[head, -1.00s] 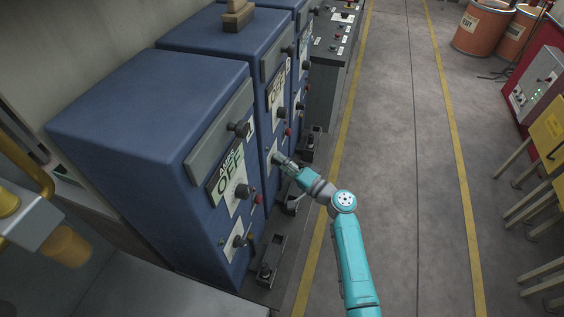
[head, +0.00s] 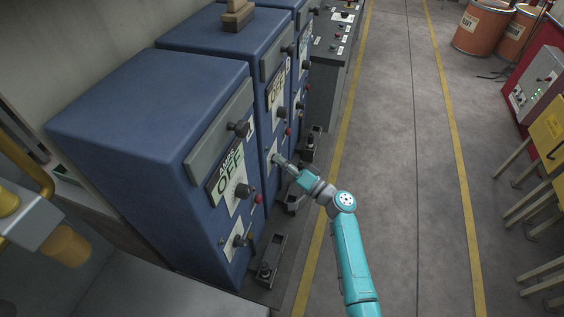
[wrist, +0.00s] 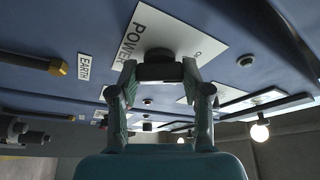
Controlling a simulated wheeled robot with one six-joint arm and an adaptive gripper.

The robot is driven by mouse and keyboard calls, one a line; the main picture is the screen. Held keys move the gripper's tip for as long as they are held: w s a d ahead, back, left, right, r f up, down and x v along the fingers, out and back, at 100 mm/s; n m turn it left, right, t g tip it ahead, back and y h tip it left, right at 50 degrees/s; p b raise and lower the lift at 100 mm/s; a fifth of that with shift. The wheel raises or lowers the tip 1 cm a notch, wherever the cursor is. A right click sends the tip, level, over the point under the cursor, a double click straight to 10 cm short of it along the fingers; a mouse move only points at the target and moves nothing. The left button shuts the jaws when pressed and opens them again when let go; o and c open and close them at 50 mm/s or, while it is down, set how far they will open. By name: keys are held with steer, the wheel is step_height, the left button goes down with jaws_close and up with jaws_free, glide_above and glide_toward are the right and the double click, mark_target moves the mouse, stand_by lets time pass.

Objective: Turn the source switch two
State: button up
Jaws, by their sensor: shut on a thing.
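The middle blue cabinet (head: 200,33) has a white plate low on its front, where my gripper (head: 277,159) reaches in from the right. In the wrist view, the white plate (wrist: 190,38) reads POWER, and a dark round switch knob (wrist: 160,70) stands out from it. My gripper (wrist: 159,84) is shut on this knob, one finger on each side. The plate's other lettering is partly hidden by the knob and fingers. In the head view the gripper covers the knob.
The nearer blue cabinet (head: 140,110) has an OFF sign (head: 229,170), with knobs (head: 242,190) sticking out. An EARTH label (wrist: 84,67) is beside the POWER plate. Pedestals stand at the cabinets' feet. The grey aisle (head: 400,170) is clear.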

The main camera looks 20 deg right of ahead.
steer(key=o, duration=1.2)
steer(key=shift+c, duration=0.2)
steer(key=v, duration=1.2)
steer(key=shift+f, duration=0.1)
